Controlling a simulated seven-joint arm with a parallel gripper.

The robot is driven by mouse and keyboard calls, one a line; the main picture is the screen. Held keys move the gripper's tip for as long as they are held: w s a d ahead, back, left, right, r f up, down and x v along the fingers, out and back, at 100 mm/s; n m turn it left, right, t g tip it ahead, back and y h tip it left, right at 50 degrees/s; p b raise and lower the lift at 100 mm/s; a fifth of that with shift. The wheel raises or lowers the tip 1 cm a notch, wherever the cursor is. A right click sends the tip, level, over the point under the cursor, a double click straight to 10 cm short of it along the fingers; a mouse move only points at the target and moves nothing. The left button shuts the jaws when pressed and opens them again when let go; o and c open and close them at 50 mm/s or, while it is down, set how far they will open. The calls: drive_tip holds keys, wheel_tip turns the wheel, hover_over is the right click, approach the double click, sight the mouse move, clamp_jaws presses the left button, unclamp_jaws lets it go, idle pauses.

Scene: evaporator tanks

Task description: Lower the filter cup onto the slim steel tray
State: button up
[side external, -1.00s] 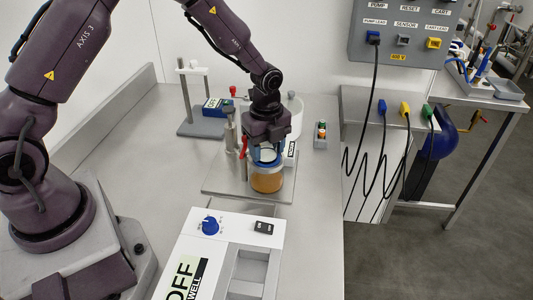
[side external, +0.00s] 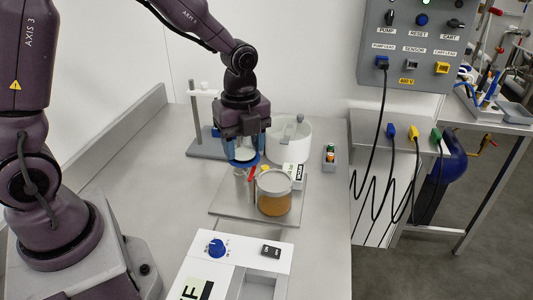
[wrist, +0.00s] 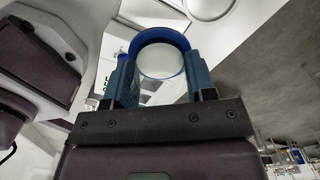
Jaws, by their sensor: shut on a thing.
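My gripper (side external: 244,150) is shut on the filter cup (side external: 243,160), a clear, pale cup with a blue rim. It holds the cup up, left of and above a jar of amber liquid (side external: 274,202). In the wrist view, the cup's blue rim and pale inside (wrist: 160,60) show between my two blue fingers. A thin, flat steel plate (side external: 232,212), which looks like the slim steel tray, lies under the jar. The jar stands on its right part, and short posts behind it are partly hidden by the cup and jar.
A white pot (side external: 291,141) stands behind the jar. A grey-based stand (side external: 205,147) is at the back left. A white control box with a blue knob (side external: 216,248) is in front. Cables hang from a panel (side external: 410,45) at the right. The left bench surface is clear.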

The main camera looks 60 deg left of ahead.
drive_tip(key=s+r, duration=0.2)
drive_tip(key=s, duration=0.4)
drive_tip(key=f+n, duration=0.2)
drive_tip(key=f, duration=0.3)
drive_tip(key=f+n, duration=0.2)
drive_tip(key=f, duration=0.3)
drive_tip(key=d+f+n, duration=0.1)
drive_tip(key=f+n, duration=0.1)
drive_tip(key=f, duration=0.3)
drive_tip(key=shift+w+d+f, duration=0.1)
drive_tip(key=shift+w+f, duration=0.15)
drive_tip(key=shift+w, duration=0.15)
drive_tip(key=shift+f, duration=2.3)
